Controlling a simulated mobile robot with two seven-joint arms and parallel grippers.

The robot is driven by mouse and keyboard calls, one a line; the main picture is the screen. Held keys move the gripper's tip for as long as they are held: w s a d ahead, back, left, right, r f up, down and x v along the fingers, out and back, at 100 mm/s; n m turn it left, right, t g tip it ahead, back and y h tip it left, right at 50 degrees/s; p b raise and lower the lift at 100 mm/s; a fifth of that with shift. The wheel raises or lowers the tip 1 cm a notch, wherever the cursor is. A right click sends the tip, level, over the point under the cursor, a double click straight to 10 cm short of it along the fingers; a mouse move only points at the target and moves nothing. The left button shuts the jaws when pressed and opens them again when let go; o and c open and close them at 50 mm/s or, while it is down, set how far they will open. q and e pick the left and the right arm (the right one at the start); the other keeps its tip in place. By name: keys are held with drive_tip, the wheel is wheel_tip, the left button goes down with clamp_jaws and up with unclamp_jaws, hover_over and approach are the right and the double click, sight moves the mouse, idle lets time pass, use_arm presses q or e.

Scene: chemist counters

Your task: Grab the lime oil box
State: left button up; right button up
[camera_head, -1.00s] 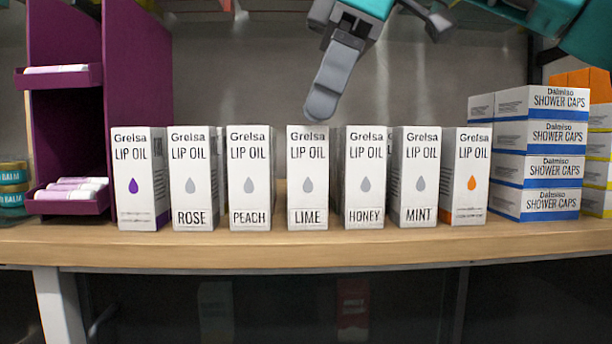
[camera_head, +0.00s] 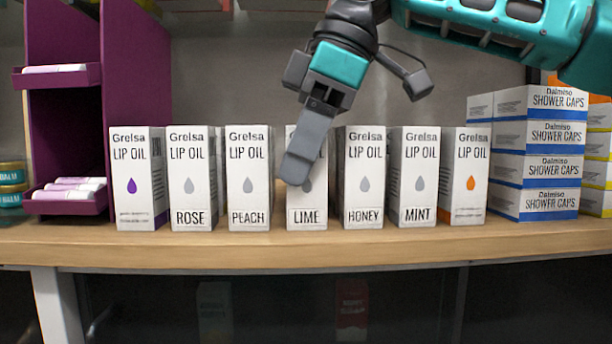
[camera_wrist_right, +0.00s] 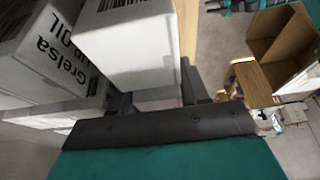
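The lime oil box (camera_head: 307,205) is a white upright carton marked Grelsa LIP OIL and LIME, standing mid-shelf. My right gripper (camera_head: 304,152) comes down from above. One grey finger slants across the upper front of the lime box and covers part of its print. The other fingertip is hidden in the head view. In the right wrist view, a white box (camera_wrist_right: 125,50) with a barcode lies by the dark finger, with the fingers apart. I cannot tell whether they touch it. My left gripper is not in view.
The peach box (camera_head: 248,190) stands close on the left and the honey box (camera_head: 364,190) close on the right. More lip oil boxes line the wooden shelf (camera_head: 300,250). Shower cap boxes (camera_head: 550,165) are stacked at right. A purple stand (camera_head: 140,80) is at left.

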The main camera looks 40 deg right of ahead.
drive_tip(key=c, duration=0.5)
drive_tip(key=shift+c, duration=0.3)
drive_tip(key=shift+r, duration=0.2)
